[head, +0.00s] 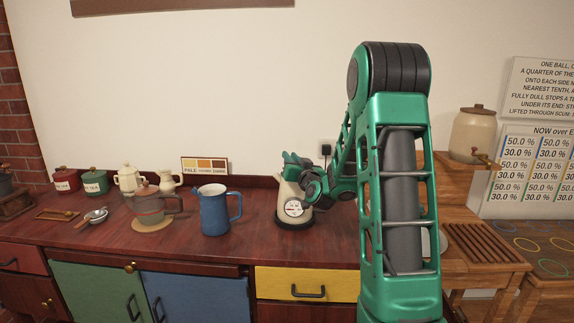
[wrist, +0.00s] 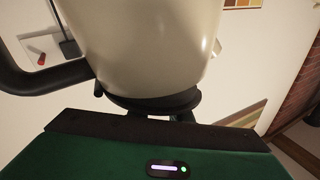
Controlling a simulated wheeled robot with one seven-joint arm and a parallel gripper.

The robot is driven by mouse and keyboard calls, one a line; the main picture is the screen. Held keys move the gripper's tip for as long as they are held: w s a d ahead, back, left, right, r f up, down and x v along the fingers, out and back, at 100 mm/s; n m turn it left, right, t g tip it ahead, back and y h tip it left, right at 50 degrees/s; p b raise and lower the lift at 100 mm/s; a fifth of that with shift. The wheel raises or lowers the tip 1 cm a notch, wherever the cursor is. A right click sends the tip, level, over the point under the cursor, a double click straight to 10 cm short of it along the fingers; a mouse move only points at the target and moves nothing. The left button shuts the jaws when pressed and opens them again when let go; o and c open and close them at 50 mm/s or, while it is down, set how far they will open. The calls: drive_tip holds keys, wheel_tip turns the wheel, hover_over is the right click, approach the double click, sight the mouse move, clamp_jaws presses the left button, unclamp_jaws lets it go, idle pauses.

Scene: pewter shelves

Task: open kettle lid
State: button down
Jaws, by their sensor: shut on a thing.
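The cream kettle (head: 292,193) stands on a dark base on the wooden counter, with a round white dial on its front. My gripper (head: 296,163) is at its top, partly covering it. In the wrist view, the kettle's cream body (wrist: 150,45) fills the upper middle and its black handle (wrist: 40,80) is at the left. The dark lid (wrist: 155,103) shows against the body's end, and my gripper (wrist: 165,118) is shut at it. The exact grip is mostly hidden by the gripper's dark edge. I cannot tell whether the lid is raised at all.
A blue jug (head: 214,212) stands left of the kettle. Further left are a grey teapot (head: 149,205) on a round mat, cream pots and lidded canisters. A wooden stand with a stoneware crock (head: 473,133) is at the right.

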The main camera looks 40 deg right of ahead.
drive_tip(key=m, duration=0.1)
drive_tip(key=d+r+m+h, duration=0.1)
drive_tip(key=m, duration=0.1)
drive_tip(key=shift+s+r+t, duration=0.3)
drive_tip(key=shift+s, duration=0.1)
drive_tip(key=m, duration=0.1)
drive_tip(key=d+r+m+h, duration=0.1)
drive_tip(key=m, duration=0.1)
drive_tip(key=shift+s+d+r, duration=0.1)
drive_tip(key=shift+s, duration=0.3)
drive_tip(key=m, duration=0.1)
drive_tip(key=s+d+m+h, duration=0.1)
drive_tip(key=m, duration=0.1)
drive_tip(key=r+m+h, duration=0.1)
drive_tip(key=shift+s+d+m, duration=0.15)
drive_tip(key=shift+d+m, duration=0.25)
drive_tip(key=shift+s+d+r+m+h, duration=0.1)
drive_tip(key=shift+s+d+m+h, duration=0.45)
drive_tip(key=shift+m, duration=0.5)
drive_tip(key=shift+s+d+m+h, duration=0.2)
drive_tip(key=shift+d+m+h, duration=0.1)
drive_tip(key=shift+m+h, duration=0.6)
drive_tip(key=shift+m, duration=0.35)
